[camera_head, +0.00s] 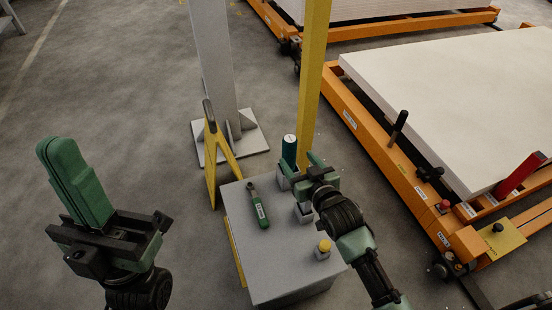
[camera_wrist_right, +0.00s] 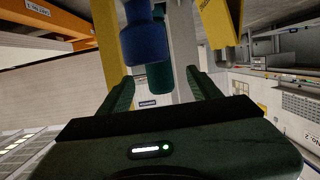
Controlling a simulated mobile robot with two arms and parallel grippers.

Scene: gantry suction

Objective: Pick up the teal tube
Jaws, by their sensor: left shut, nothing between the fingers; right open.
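The teal tube (camera_head: 289,152), with a pale top, stands upright near the far edge of a grey-topped stand (camera_head: 239,225). My right gripper (camera_head: 298,163) is open just on the near side of it. In the right wrist view, the teal tube (camera_wrist_right: 158,77) appears between the two open green fingers (camera_wrist_right: 160,82). Whether they touch it I cannot tell. A blue cylinder (camera_wrist_right: 145,42) partly covers the tube in that view. My left gripper (camera_head: 56,146) is shut and empty, away from the stand at the left.
A green-handled tool (camera_head: 261,214) and a yellow-topped piece (camera_head: 323,247) sit on the stand. A yellow post (camera_head: 312,70) and grey column (camera_head: 215,60) rise behind. An orange frame (camera_head: 385,155) lies right.

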